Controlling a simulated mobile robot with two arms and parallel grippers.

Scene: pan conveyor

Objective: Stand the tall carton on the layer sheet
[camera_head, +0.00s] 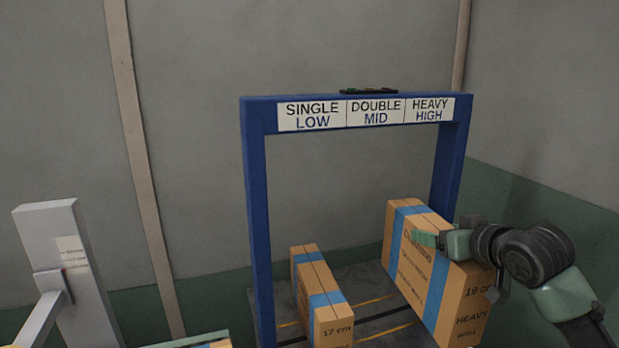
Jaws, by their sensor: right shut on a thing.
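A large brown carton (412,268) with a blue band, marked "19 cm" and "HEAVY WALL", stands tilted in the picture at the right, under the HEAVY HIGH end of the blue frame. My right gripper (438,241) is at its upper part, shut on it, with one finger showing across its face. A smaller carton (321,290) with a blue band, marked "17 cm", stands at its left, apart from it. I cannot make out a layer sheet for sure. My left gripper is not in view.
A blue frame (256,200) with a SINGLE LOW, DOUBLE MID, HEAVY HIGH sign (365,112) spans the cartons. The dark floor (370,308) with yellow lines lies between them. A grey post (60,250) stands at the left. A light box-like edge (205,341) shows at the bottom.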

